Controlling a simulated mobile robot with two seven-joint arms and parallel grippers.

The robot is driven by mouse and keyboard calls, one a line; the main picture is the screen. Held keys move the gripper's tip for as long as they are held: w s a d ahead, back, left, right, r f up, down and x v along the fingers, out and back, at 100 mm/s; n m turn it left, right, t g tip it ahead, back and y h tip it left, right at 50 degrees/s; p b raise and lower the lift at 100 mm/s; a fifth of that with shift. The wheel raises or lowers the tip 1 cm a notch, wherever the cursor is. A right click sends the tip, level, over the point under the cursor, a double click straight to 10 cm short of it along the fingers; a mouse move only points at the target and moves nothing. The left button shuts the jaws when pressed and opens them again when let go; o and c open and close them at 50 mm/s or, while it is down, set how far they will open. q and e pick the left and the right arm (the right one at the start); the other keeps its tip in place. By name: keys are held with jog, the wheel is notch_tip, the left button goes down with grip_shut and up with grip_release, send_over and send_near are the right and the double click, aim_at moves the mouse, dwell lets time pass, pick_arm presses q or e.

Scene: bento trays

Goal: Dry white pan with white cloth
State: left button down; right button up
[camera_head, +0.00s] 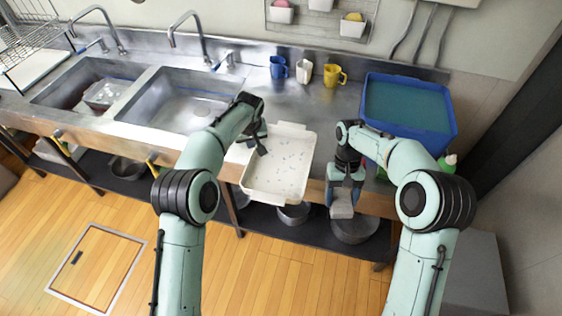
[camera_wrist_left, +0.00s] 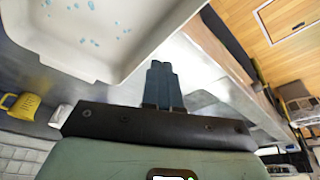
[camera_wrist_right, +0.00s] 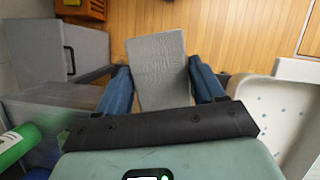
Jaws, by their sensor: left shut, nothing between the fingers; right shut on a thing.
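The white pan (camera_head: 280,188) lies on the counter in the middle of the head view, with blue-grey droplets on its inner floor. Its wall also shows in the left wrist view (camera_wrist_left: 120,62) and the right wrist view (camera_wrist_right: 262,95). My left gripper (camera_head: 261,147) is shut and empty by the pan's left rim; its fingers (camera_wrist_left: 163,80) are together. My right gripper (camera_head: 344,190) is shut on a pale grey-white, block-like cloth (camera_head: 342,208), held right of the pan near the counter's front edge. The cloth (camera_wrist_right: 160,72) sits between both fingers.
A blue bin (camera_head: 450,137) stands right of the pan. Blue (camera_head: 278,68) and yellow (camera_head: 334,76) mugs and a white cup (camera_head: 303,72) stand behind it. Two sinks with taps (camera_head: 190,35) lie left. A green-capped bottle (camera_head: 447,162) is at the right.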

jog(key=shift+w+r, duration=0.2)
jog(key=shift+r, duration=0.05)
pick_arm(q)
jog(key=shift+w+r, duration=0.1)
jog(key=shift+r, duration=0.2)
jog(key=shift+r, duration=0.1)
pick_arm(e)
jog(key=shift+s, duration=0.1)
